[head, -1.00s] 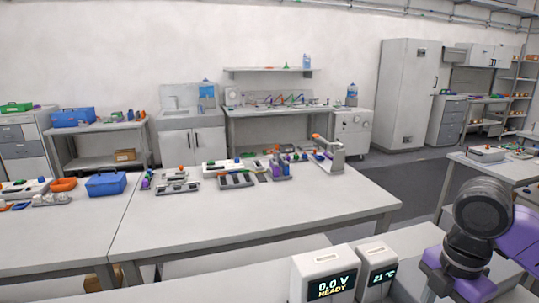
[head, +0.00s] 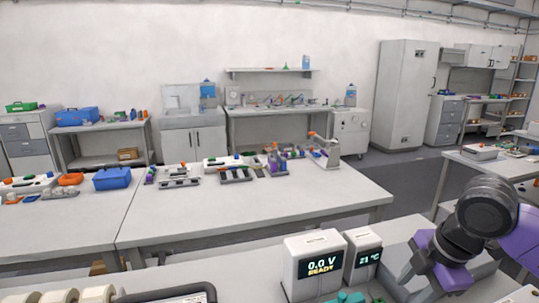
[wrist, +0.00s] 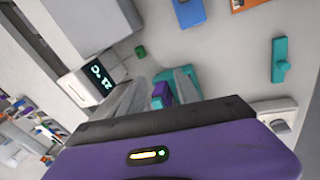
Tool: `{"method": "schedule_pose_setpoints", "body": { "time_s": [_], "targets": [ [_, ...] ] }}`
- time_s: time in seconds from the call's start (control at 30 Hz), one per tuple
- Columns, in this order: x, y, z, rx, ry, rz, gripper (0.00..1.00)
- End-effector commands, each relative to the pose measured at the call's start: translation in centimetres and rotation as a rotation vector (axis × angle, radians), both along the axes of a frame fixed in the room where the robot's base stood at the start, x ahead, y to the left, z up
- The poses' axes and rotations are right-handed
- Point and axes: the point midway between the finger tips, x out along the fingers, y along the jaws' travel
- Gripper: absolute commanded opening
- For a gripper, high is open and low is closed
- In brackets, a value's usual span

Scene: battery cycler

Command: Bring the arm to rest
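My gripper (wrist: 160,77) shows in the wrist view with its two pale grey fingers apart. Nothing is clearly held between them. A teal object with a purple part (wrist: 162,92) lies beyond the fingers, partly hidden by them. The gripper's tips are out of sight in the head view. There, my dark and purple arm fills the lower right corner, above the near bench.
On the near bench stand a white unit reading 0.0 V READY (head: 315,265) and a smaller 21 °C unit (head: 362,255). Pale rolls (head: 98,294) sit lower left. A table (head: 290,205) stands beyond.

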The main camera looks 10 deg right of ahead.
Motion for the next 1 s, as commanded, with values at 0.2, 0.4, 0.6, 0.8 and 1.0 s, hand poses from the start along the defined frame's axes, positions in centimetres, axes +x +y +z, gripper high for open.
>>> {"method": "schedule_pose_setpoints", "body": {
  "time_s": [0.2,0.4,0.6,0.8,1.0],
  "targets": [
    [5.0,2.1,3.1,0.125,-0.259,-0.108,0.39],
    [10.0,6.6,8.0,0.365,-0.551,-0.206,0.39],
    [12.8,11.1,14.4,0.711,-0.844,-0.328,0.39],
    [12.4,12.6,18.7,1.037,-1.059,-0.471,0.39],
    [9.9,12.2,19.4,1.288,-1.205,-0.635,0.39]
  ]
}}
